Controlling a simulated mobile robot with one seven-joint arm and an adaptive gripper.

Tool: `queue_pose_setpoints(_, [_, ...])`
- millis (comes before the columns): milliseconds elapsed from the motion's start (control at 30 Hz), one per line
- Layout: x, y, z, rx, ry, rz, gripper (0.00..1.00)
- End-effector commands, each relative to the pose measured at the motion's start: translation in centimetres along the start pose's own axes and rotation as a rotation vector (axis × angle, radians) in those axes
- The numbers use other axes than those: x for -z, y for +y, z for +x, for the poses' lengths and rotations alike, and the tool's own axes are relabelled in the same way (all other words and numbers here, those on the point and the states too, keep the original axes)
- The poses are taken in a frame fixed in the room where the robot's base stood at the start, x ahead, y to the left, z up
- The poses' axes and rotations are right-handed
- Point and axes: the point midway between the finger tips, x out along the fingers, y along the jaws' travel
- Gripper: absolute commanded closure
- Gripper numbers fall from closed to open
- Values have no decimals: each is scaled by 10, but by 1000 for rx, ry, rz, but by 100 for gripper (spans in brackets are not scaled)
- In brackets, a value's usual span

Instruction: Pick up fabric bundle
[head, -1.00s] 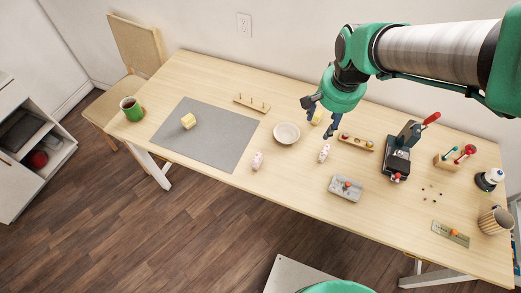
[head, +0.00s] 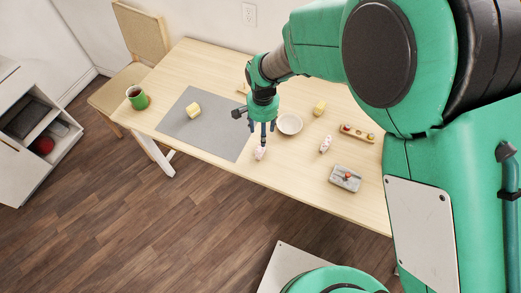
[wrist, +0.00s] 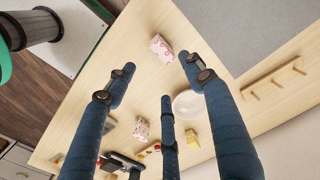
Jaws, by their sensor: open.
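Several fabric bundles lie on the table. A pink-and-white one (head: 259,153) is near the front edge; it also shows in the wrist view (wrist: 161,48). Another pink-and-white one (head: 325,145) is right of the bowl, also in the wrist view (wrist: 140,128). A yellow one (head: 319,108) is behind the bowl, and another yellow one (head: 193,110) rests on the grey mat (head: 218,137). My gripper (head: 263,137) is open and empty, pointing down above the first pink bundle, apparently not touching it. In the wrist view, that bundle shows beyond my spread blue fingers.
A white bowl (head: 289,124) stands just right of my gripper. A peg rack (wrist: 275,80) lies behind it. A grey block tray (head: 345,178) and a wooden holder (head: 357,133) are to the right. A green mug (head: 137,98) stands at the far left.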

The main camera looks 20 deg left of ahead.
Motion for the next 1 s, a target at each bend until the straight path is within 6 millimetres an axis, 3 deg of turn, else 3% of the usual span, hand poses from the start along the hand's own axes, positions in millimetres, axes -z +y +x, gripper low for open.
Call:
queue_pose_setpoints(367, [0, 1, 12, -1, -1, 0, 47])
queue_pose_setpoints(800, [0, 0, 73, 0, 0, 0, 47])
queue_pose_setpoints(1000, [0, 0, 85, 0, 0, 0, 47])
